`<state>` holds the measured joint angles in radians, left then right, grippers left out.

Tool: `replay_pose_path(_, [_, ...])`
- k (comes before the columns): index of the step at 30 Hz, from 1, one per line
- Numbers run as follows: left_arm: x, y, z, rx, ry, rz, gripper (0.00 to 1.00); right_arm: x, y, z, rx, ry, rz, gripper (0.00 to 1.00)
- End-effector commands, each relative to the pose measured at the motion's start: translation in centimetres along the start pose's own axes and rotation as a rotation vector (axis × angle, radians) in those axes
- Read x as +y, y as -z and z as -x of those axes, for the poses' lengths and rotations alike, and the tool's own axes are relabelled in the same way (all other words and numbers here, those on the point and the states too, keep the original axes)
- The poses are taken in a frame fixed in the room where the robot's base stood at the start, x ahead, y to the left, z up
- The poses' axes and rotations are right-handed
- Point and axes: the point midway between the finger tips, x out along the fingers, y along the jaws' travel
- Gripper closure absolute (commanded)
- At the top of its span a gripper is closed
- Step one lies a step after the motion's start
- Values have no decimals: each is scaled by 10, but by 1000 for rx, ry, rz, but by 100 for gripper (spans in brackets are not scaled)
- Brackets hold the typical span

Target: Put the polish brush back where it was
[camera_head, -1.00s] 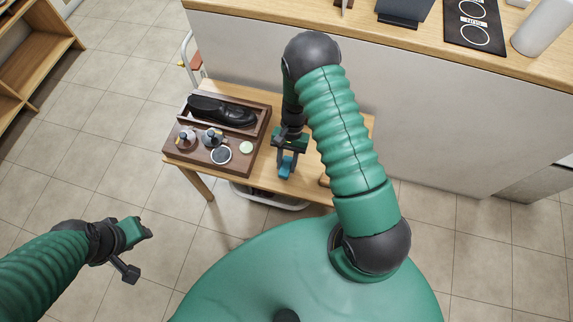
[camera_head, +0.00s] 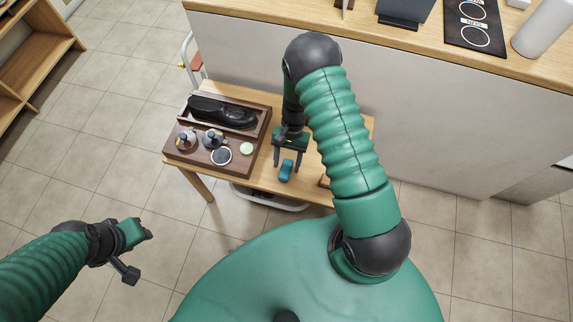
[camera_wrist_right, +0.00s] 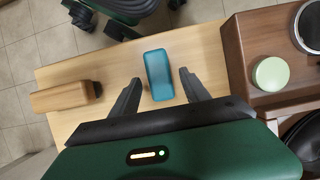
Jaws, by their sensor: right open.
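A teal block (camera_head: 286,172), which may be the polish brush, lies on the wooden table just in front of my right gripper (camera_head: 289,164). In the right wrist view the teal block (camera_wrist_right: 158,75) lies between the two spread fingertips of the right gripper (camera_wrist_right: 160,79), with a gap on each side. A brown wooden brush with a dark end (camera_wrist_right: 66,96) lies on the table to the left there. I cannot tell for sure which is the polish brush. My left gripper (camera_head: 136,250) hangs over the floor at lower left, far from the table; its fingers are unclear.
A dark wooden tray (camera_head: 182,152) on the table (camera_head: 262,182) holds a black shoe (camera_head: 222,111), bottles, a dark round tin (camera_head: 221,156) and a pale green tin (camera_head: 247,148). A counter (camera_head: 250,15) stands behind. The brown brush is mostly hidden by my arm in the head view.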

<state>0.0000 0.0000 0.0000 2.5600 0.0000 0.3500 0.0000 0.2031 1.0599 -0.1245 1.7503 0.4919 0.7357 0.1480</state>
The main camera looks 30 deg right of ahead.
Motion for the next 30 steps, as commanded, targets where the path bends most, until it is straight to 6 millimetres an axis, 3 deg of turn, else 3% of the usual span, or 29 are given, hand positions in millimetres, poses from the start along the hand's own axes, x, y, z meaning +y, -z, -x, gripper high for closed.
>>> replay_pose_path(3, [0, 2, 7, 0, 0, 0, 64, -1, 0, 34, 6, 3, 0, 46])
replay_pose_path(9, [0, 3, 14, 0, 0, 0, 64, 0, 0, 82, 4, 2, -1, 46])
replay_pose_path(14, [0, 4, 15, 0, 0, 0, 64, 0, 0, 102, 4, 1, 2, 46])
replay_pose_path(17, [0, 4, 16, 0, 0, 0, 64, -4, -12, 116, 43, -4, 55, 46])
replay_pose_path(20, [0, 4, 15, 0, 0, 0, 64, -8, -43, 142, 152, -17, 207, 46])
replay_pose_path(24, [0, 4, 15, 0, 0, 0, 64, -7, -102, 172, 359, -45, 518, 46])
replay_pose_path(27, [0, 4, 15, 0, 0, 0, 64, -3, -136, 182, 485, -60, 714, 46])
replay_pose_path(30, [0, 3, 15, 0, 0, 0, 64, 2, -155, 185, 560, -70, 836, 46])
